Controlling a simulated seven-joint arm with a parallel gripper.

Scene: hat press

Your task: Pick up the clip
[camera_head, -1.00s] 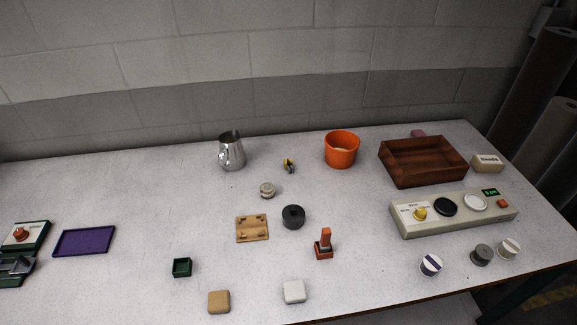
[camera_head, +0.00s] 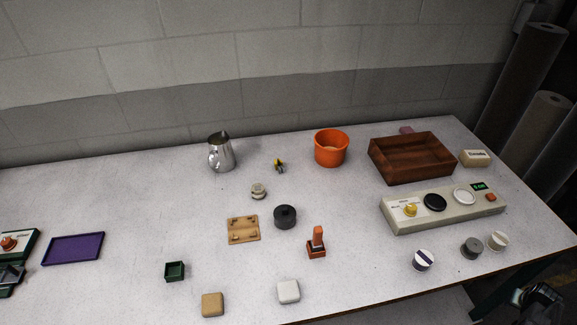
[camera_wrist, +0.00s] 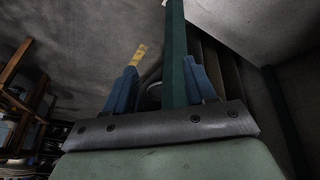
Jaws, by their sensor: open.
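The clip appears to be the small yellow and dark item (camera_head: 280,165) standing on the table between the metal pitcher and the orange bucket in the head view. It is small there, so its details are unclear. My gripper (camera_wrist: 160,68) shows in the wrist view with its two blue fingers apart and nothing held between them. A dark green post (camera_wrist: 175,60) shows beyond the fingers. The clip is not in the wrist view, and my gripper is far from it.
A metal pitcher (camera_head: 221,155) and an orange bucket (camera_head: 331,150) flank the clip. A round knobbed piece (camera_head: 258,191) sits in front of it. A brown wooden tray (camera_head: 412,170) and a control panel (camera_head: 440,217) are at right. Bare table (camera_head: 140,210) lies at left.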

